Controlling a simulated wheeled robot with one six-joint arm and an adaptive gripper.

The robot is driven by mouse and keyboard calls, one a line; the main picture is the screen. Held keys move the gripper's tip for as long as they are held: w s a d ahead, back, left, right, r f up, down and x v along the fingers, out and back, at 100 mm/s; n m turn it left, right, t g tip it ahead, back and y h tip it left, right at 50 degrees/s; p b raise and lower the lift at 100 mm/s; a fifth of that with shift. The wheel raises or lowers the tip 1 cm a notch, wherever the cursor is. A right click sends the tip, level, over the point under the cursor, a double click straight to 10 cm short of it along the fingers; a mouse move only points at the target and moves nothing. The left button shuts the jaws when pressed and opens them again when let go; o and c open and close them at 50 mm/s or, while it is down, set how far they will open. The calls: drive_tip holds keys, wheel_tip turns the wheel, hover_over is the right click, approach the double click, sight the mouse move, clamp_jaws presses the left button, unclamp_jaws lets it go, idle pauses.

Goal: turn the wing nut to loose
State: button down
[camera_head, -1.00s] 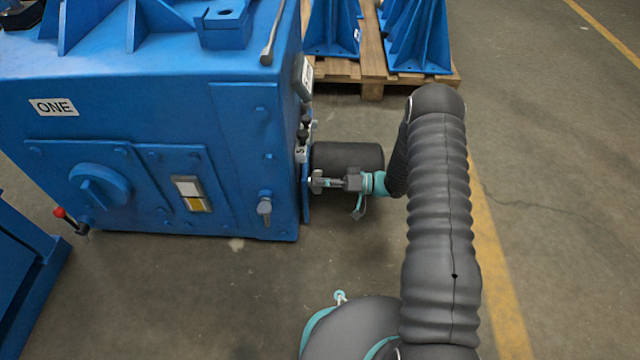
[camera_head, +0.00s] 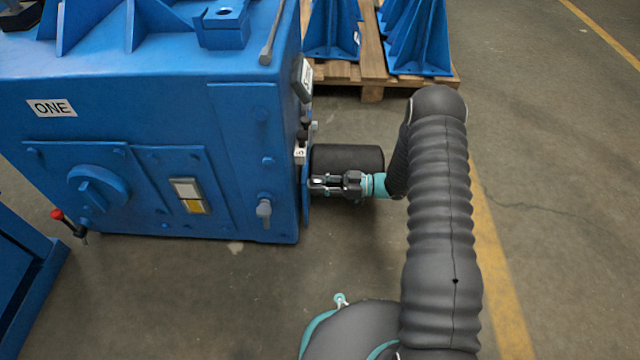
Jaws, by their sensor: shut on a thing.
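My gripper (camera_head: 318,184) reaches in from the right, level with the right side of the blue machine (camera_head: 150,120). Its fingers point left and are shut on the wing nut at the machine's side plate. The wing nut itself is small and mostly hidden between the fingers, so I cannot make out how its wings lie or how loose it is.
A black cylinder (camera_head: 350,160) sticks out of the machine just behind my gripper. Small labelled fittings (camera_head: 303,130) sit above it on the same side. A pallet (camera_head: 375,75) with blue brackets stands behind. The floor at right is clear.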

drive_tip(key=shift+n, duration=0.9)
drive_tip(key=c, duration=1.1)
unclamp_jaws()
drive_tip(key=shift+a, duration=0.1)
drive_tip(key=shift+c, duration=0.2)
drive_tip(key=d, duration=1.2)
drive_tip(key=shift+s, duration=0.2)
